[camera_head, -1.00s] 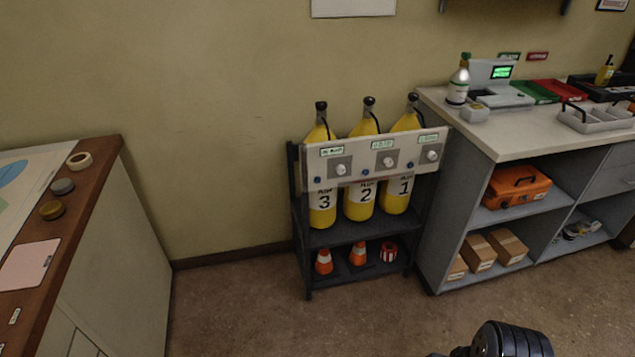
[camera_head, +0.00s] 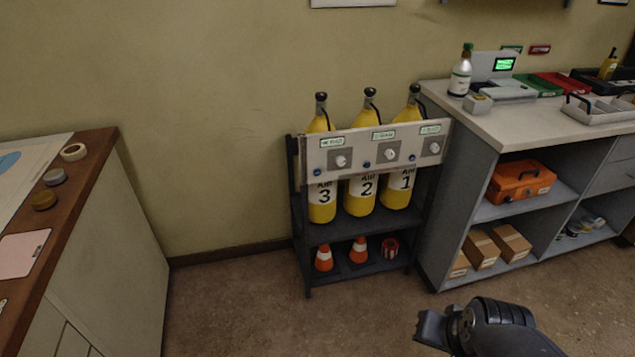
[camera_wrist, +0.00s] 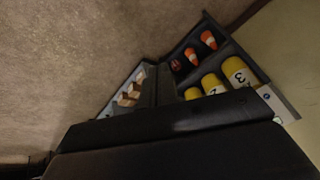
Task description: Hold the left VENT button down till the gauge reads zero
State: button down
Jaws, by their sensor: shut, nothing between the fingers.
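A pale panel (camera_head: 372,166) is fixed across three yellow cylinders on a dark rack. It has three similar stations, each with a small green-lettered label, a grey plate with a white round knob or dial, and a small blue button. The left station has a label (camera_head: 332,143), a white round part (camera_head: 341,161) and a blue button (camera_head: 317,172). The lettering and any gauge reading are too small to make out. My gripper is a dark shape in the wrist view (camera_wrist: 160,92), shut and empty. It is well apart from the panel, whose corner shows past it.
The yellow cylinders (camera_head: 322,205) carry numbers 3, 2 and 1. Cones (camera_head: 324,258) stand on the rack's lower shelf. A grey counter (camera_head: 462,215) stands close on the rack's right, a cabinet (camera_head: 110,250) at the left. The floor (camera_head: 235,300) before the rack is clear.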

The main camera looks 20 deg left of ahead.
jog(key=w+a+f+m+t+b, duration=0.2)
jog(key=w+a+f+t+b, duration=0.2)
jog(key=w, duration=0.9)
jog(key=w+a+f+m+t+y+b, duration=0.1)
jog(key=w+a+f+t+b, duration=0.3)
jog(key=w+t+b, duration=0.7)
jog(key=w+a+m+b, duration=0.1)
jog(key=w+a+b, duration=0.1)
jog(key=b, duration=0.2)
jog(key=shift+w+f+m, duration=0.15)
jog(key=shift+w+m, duration=0.05)
jog(key=shift+m, duration=0.2)
jog(key=shift+a, duration=0.1)
